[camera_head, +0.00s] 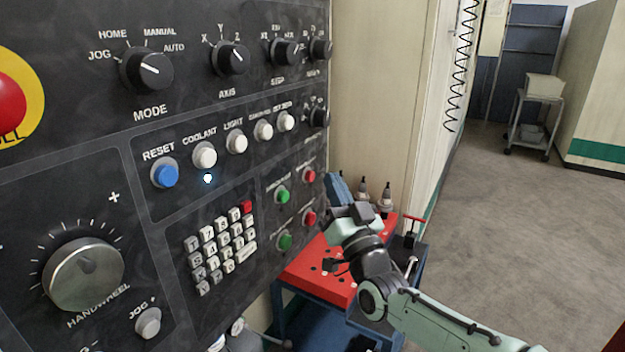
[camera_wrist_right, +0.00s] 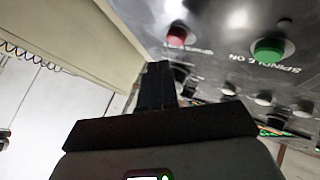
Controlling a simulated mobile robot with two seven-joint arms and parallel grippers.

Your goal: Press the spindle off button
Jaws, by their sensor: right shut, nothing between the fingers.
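The control panel (camera_head: 130,230) carries two red buttons, an upper one (camera_head: 309,176) and a lower one (camera_head: 309,218). Each has a green button (camera_head: 283,196) to its left; their labels are too small to read in the head view. In the right wrist view a red button (camera_wrist_right: 178,35) shows beside a green button (camera_wrist_right: 270,48) labelled SPINDLE ON; the red one's label is unclear. My right gripper (camera_head: 350,211) is shut and empty, right of the panel's buttons. Its dark fingers (camera_wrist_right: 157,85) point toward the panel below the red button, apparently apart from it. My left gripper is not in view.
A red-topped cart (camera_head: 315,270) with tool holders (camera_head: 386,198) stands behind my right gripper. Other panel controls include a keypad (camera_head: 220,245), the handwheel (camera_head: 84,275) and knobs (camera_head: 147,70). Open floor (camera_head: 500,230) lies to the right.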

